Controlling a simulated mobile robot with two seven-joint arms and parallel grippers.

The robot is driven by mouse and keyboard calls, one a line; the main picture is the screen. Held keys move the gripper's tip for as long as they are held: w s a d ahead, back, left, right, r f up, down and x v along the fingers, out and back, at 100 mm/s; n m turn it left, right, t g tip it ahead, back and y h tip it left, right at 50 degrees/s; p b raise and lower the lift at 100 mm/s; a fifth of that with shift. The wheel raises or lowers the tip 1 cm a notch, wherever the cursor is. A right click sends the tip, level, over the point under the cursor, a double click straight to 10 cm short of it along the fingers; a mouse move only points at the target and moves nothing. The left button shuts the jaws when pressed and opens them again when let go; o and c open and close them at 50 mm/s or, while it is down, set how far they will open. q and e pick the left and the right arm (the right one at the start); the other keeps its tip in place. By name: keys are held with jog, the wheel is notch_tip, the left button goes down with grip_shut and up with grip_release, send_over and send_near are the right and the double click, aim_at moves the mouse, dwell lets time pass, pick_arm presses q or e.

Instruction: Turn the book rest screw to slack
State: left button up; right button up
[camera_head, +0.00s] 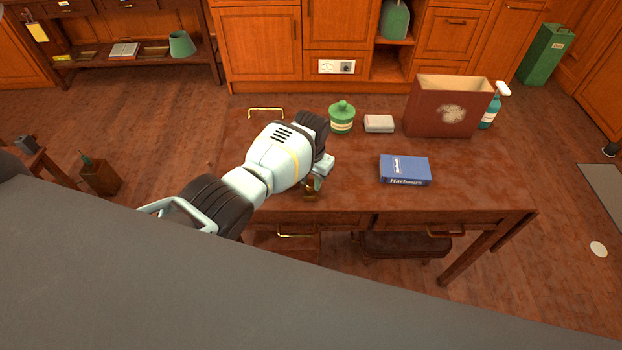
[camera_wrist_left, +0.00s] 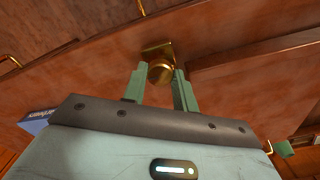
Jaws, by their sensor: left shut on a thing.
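The book rest screw, a round brass knob (camera_wrist_left: 161,72) on a square brass plate, sits on a wooden surface in the left wrist view. A small part of the brass (camera_head: 309,193) shows in the head view near the table's front edge. My left gripper (camera_head: 318,186) is over it there. In the wrist view the two green fingers of my left gripper (camera_wrist_left: 160,76) stand on either side of the knob, shut on it. The knob carries no mark that I can make out, so its turn cannot be told. My right gripper is not in view.
On the wooden table (camera_head: 480,195) are a blue book (camera_head: 405,168), a green lidded jar (camera_head: 342,118), a pale block (camera_head: 379,123), a dark red box (camera_head: 440,108) and a teal spray bottle (camera_head: 492,108). The table top right of the gripper is clear up to the book.

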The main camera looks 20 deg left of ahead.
aim_at(311, 183)
pick_arm(q)
jog(key=shift+n, duration=0.5)
jog(key=o, duration=0.7)
jog(key=shift+r, duration=0.1)
jog(key=shift+r, duration=3.9)
